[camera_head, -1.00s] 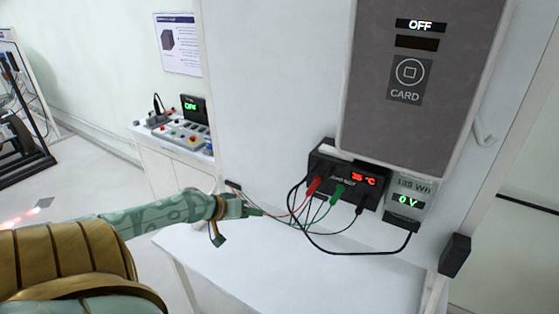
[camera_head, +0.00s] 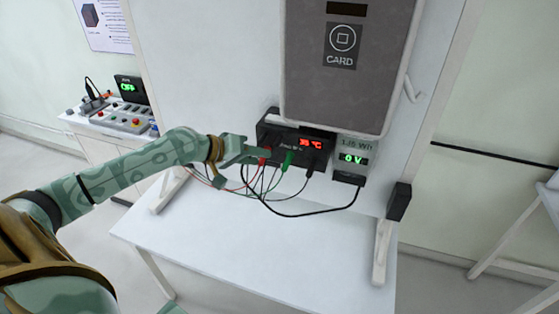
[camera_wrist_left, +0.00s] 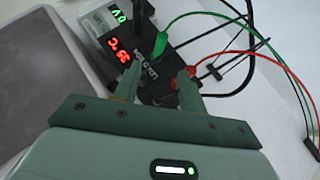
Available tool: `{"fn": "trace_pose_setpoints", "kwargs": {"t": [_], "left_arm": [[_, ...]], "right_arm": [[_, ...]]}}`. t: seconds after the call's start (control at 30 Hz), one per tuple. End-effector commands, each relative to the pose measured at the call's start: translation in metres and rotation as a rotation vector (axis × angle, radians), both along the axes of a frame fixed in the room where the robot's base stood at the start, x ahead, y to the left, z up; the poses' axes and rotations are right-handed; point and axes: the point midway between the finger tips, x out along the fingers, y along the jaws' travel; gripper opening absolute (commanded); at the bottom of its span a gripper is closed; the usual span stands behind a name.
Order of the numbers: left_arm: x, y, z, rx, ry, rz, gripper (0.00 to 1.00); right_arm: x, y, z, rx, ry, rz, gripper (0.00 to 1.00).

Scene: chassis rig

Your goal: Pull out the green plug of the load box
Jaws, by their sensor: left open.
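The load box (camera_head: 275,130) is black with a red 35 °C display and sits against the white panel. The green plug (camera_head: 287,160) stands in its front, with a green lead hanging from it. The red plug (camera_head: 264,153) is just left of it. My left gripper (camera_head: 262,157) reaches in from the left close to the red plug. In the left wrist view the left gripper (camera_wrist_left: 157,78) is open, its two fingers apart. The green plug (camera_wrist_left: 159,45) shows beyond the gap between them, and the red plug (camera_wrist_left: 185,86) is beside the right finger. My right gripper is out of view.
A meter (camera_head: 352,158) reading 0 V is right of the load box. A grey card cabinet (camera_head: 345,80) hangs above. Black, red and green leads loop below over the white table (camera_head: 270,235), whose top is clear. A control panel (camera_head: 110,118) stands at the left.

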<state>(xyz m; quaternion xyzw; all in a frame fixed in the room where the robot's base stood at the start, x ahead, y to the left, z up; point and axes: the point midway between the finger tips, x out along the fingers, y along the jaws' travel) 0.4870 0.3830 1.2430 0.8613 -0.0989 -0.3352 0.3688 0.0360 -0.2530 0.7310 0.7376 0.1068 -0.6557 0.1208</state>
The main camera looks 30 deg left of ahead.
Motion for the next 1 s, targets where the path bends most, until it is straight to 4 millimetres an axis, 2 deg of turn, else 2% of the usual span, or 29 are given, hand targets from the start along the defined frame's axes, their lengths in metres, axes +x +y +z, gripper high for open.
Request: {"fn": "trace_pose_setpoints", "kwargs": {"t": [0.03,0.2,0.4,0.8,0.83,0.97,1.0], "left_arm": [[0.010,-0.007,-0.002,-0.006,-0.006,-0.001,0.41],[0.038,-0.022,-0.023,-0.005,-0.003,0.002,0.41],[0.060,-0.033,-0.038,-0.001,-0.002,0.000,0.41],[0.067,-0.037,-0.044,0.001,0.000,-0.001,0.41],[0.067,-0.037,-0.044,0.002,-0.001,-0.001,0.39],[0.066,-0.037,-0.043,0.002,-0.001,-0.001,0.02],[0.066,-0.037,-0.043,0.001,0.000,-0.001,0.00]], "right_arm": [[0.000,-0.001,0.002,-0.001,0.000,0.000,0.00],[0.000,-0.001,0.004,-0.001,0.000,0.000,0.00],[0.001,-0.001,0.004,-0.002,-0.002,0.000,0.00],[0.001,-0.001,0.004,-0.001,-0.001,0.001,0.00],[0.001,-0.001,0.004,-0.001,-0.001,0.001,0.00],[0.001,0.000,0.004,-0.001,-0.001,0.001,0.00],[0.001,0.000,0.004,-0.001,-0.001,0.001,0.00]]}}
